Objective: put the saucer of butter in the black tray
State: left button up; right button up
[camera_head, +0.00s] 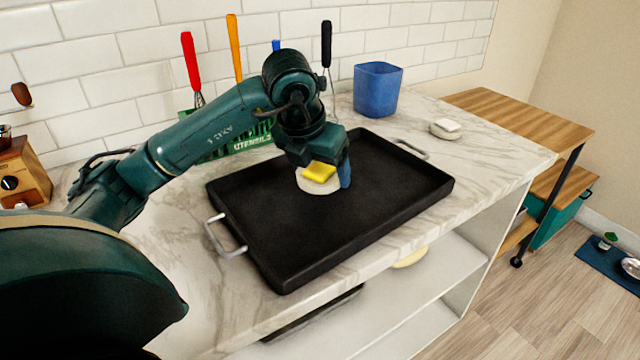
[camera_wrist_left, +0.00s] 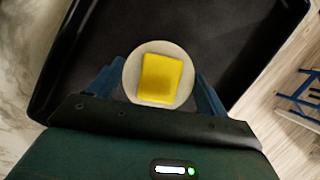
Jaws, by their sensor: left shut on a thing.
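The black tray (camera_head: 390,205) lies on the marble counter with a metal handle at each end. A pale round saucer (camera_head: 312,186) carries a yellow block of butter (camera_head: 320,172). My left gripper (camera_head: 335,176) is over the middle of the tray, shut on the saucer. In the left wrist view, its blue fingers (camera_wrist_left: 158,88) are on either side of the saucer (camera_wrist_left: 131,80), with the butter (camera_wrist_left: 160,78) lying flat on top and the tray (camera_wrist_left: 215,35) beneath. I cannot tell whether the saucer touches the tray floor. My right gripper is not in view.
A green utensil holder (camera_head: 250,138) and a blue cup (camera_head: 377,90) stand behind the tray. Another small saucer with a white block (camera_head: 446,128) is at the right. A wooden grinder (camera_head: 22,175) stands at the left. Most of the tray floor is bare.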

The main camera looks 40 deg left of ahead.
aim_at(319, 184)
pick_arm(q)
jog(key=shift+f, duration=1.7)
jog(key=shift+f, duration=0.15)
jog(key=o, duration=1.3)
jog(key=v, duration=1.2)
jog(key=shift+p, duration=0.35)
